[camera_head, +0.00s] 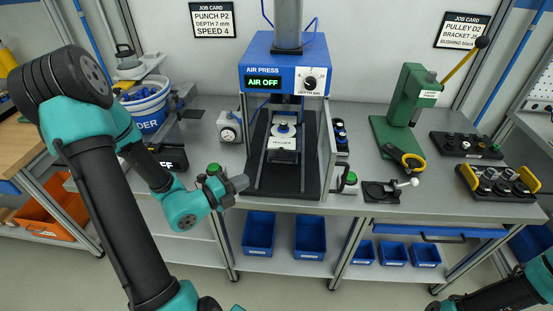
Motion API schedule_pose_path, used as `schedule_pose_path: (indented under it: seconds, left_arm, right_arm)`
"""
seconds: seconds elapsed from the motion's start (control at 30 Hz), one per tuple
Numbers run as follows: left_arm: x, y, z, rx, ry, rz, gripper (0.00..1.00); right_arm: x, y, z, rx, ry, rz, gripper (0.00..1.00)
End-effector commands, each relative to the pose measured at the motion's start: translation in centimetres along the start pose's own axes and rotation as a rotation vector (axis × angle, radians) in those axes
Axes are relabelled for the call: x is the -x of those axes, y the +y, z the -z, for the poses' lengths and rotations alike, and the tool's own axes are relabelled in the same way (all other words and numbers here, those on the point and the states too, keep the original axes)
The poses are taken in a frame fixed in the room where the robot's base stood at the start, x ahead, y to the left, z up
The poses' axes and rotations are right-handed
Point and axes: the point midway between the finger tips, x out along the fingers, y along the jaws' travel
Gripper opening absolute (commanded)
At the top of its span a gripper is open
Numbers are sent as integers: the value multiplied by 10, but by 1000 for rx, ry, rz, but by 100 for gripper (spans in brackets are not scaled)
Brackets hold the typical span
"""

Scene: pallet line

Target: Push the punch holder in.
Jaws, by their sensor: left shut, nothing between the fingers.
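The punch holder (284,155) is a pale plate with dark lettering on the black bed of the blue air press (285,77). A round dark and light piece stands on it, between two upright rails. The press display reads AIR OFF. My left gripper (242,183) is shut and empty, left of the press bed's front part, near a green button (213,168). A gap shows between it and the punch holder. My right arm enters at the lower right corner; its gripper is not visible.
A job card (212,20) reads PUNCH P2, DEPTH 7 mm, SPEED 4. A clear panel (327,155) stands at the press's right side, with another green button (351,178) near it. A green lever press (408,100) stands further right. Blue bins (259,233) sit below the bench.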

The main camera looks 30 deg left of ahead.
Motion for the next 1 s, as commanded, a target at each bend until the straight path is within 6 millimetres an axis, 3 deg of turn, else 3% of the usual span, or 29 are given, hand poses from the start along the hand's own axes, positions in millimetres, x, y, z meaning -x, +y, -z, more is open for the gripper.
schedule_pose_path:
  seconds: [0.37,0.93,1.0]
  left_arm:
    - [-18,0,0,0,3,2,0]
    - [-104,0,1,0,4,2,0]
    - [-111,0,-10,-2,1,1,0]
  right_arm:
    - [0,0,0,0,0,0,0]
    - [0,0,0,0,0,0,0]
    - [0,0,0,-1,0,0,0]
